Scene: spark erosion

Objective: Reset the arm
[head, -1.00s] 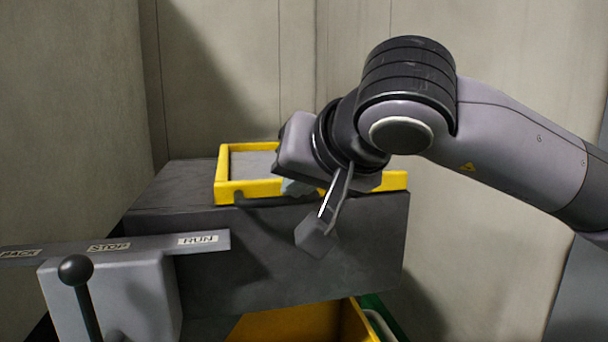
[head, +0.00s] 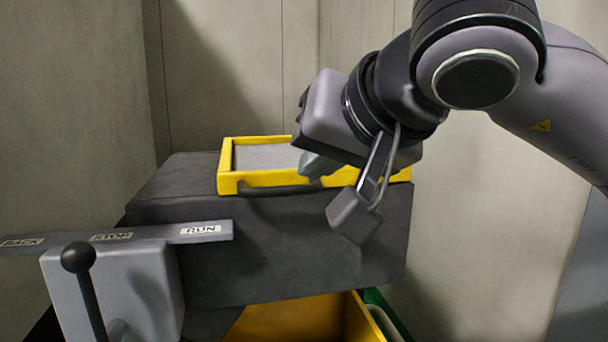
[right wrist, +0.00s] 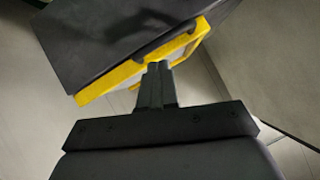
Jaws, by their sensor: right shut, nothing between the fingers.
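My right arm comes in from the right in the head view. Its gripper (head: 316,165) hangs in front of the right part of a yellow-rimmed tray (head: 228,183), partly hiding it. In the right wrist view the gripper's fingers (right wrist: 156,80) are together with nothing between them, and the yellow rim (right wrist: 98,88) shows beyond them. I cannot tell the exact gap between the fingers and the tray. My left gripper is not in view.
The tray sits on a dark grey block (head: 300,245). A grey lever box (head: 112,290) with a black-knobbed lever (head: 77,257) and a labelled bar (head: 200,231) stands at front left. A yellow bin (head: 290,320) is below the block. Walls close the back and left.

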